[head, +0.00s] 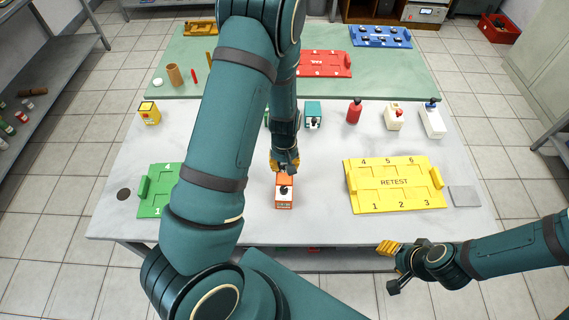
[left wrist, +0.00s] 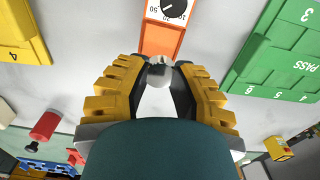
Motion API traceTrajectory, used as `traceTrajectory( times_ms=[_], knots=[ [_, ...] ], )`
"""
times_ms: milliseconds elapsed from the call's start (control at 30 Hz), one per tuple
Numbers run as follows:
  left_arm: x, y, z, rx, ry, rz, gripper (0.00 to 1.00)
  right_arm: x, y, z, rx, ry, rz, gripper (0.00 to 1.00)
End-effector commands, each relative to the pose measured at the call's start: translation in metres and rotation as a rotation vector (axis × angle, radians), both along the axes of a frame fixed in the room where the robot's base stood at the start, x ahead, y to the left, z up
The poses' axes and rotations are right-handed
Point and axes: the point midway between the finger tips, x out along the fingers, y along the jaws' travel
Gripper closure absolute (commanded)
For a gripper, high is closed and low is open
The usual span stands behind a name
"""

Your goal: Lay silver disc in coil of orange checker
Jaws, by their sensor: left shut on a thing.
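The orange checker (head: 284,192) stands on the pale table near its front middle, with a dark knob on its face. It shows at the top of the left wrist view (left wrist: 160,40), with a dial. My left gripper (head: 284,165) is just behind the checker. In the left wrist view its yellow-padded fingers (left wrist: 160,72) are shut on a small silver disc (left wrist: 158,74), close to the checker's orange end. I cannot tell whether disc and checker touch; the coil is not clearly visible. My right gripper (head: 388,267) is open and empty off the table's front edge.
A yellow RETEST tray (head: 393,185) lies right of the checker; a green PASS tray (head: 154,192) lies left, partly behind my arm. A grey plate (head: 464,196) and dark round spot (head: 124,194) lie at the sides. Several devices, including a teal one (head: 313,114), stand behind.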

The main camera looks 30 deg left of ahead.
Motion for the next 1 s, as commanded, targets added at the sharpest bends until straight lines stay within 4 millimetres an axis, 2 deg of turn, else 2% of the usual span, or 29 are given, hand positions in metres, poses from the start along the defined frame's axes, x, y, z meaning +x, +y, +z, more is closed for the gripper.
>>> traceTrajectory(
  times_ms=[700, 1000],
  knots=[
    [0.0, 0.0, -0.048, 0.001, -0.001, 0.0, 1.0, 0.001, 0.002, -0.044, -0.008, 0.002, -0.001, 0.53],
    [0.0, 0.0, -0.054, 0.001, -0.001, 0.0, 1.0, 0.001, 0.002, -0.049, -0.01, 0.002, -0.001, 0.53]
  ],
)
